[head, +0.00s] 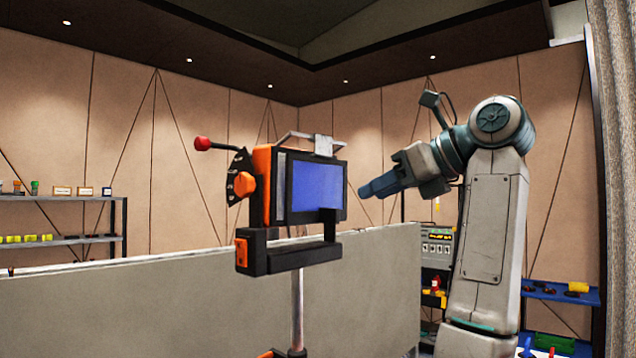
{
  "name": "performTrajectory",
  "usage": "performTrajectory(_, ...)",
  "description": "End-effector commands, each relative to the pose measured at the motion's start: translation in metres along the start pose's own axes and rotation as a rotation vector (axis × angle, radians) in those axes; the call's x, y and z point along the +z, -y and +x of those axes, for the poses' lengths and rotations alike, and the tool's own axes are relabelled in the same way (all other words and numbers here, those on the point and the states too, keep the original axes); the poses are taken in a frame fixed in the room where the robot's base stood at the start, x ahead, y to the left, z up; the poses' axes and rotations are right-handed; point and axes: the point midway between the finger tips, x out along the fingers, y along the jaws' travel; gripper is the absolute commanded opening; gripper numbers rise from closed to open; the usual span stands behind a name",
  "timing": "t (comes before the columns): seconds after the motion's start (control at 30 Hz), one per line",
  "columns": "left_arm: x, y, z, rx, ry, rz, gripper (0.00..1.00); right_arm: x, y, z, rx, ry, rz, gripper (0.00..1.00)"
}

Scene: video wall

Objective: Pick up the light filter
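No thing here can be named with certainty as the light filter. A flat blue panel (317,186) in a dark frame sits on the front of an orange and black device (262,190), which is mounted on a thin pole.
A long grey partition (370,275) runs behind the pole. Shelves (70,240) with small yellow items stand at far left. A blue shelf (560,293) with assorted items is at lower right, near a grey curtain (612,150). A red-knobbed lever (203,143) sticks out left of the device.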

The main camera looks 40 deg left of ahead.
Motion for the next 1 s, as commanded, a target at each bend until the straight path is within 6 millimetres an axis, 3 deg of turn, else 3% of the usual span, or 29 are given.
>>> performTrajectory(0.27,-0.004,-0.002,0.031,-0.003,-0.009,-0.007,0.38,0.003,0.001,0.024,0.001,0.0,0.0,0.36)
performTrajectory(0.3,0.002,-0.001,0.035,-0.002,-0.01,-0.006,0.38,0.002,0.001,0.014,0.001,0.001,0.0,0.36)
performTrajectory(0.53,0.003,0.0,0.06,-0.003,-0.007,-0.003,0.38,0.001,0.0,0.003,0.0,0.001,0.0,0.36)
performTrajectory(0.73,0.006,0.002,0.086,-0.001,-0.007,-0.003,0.38,-0.001,0.001,-0.019,-0.003,0.003,0.001,0.36)
performTrajectory(1.0,0.002,0.002,0.107,-0.004,-0.006,-0.004,0.38,-0.001,0.001,-0.023,-0.003,0.003,0.001,0.36)
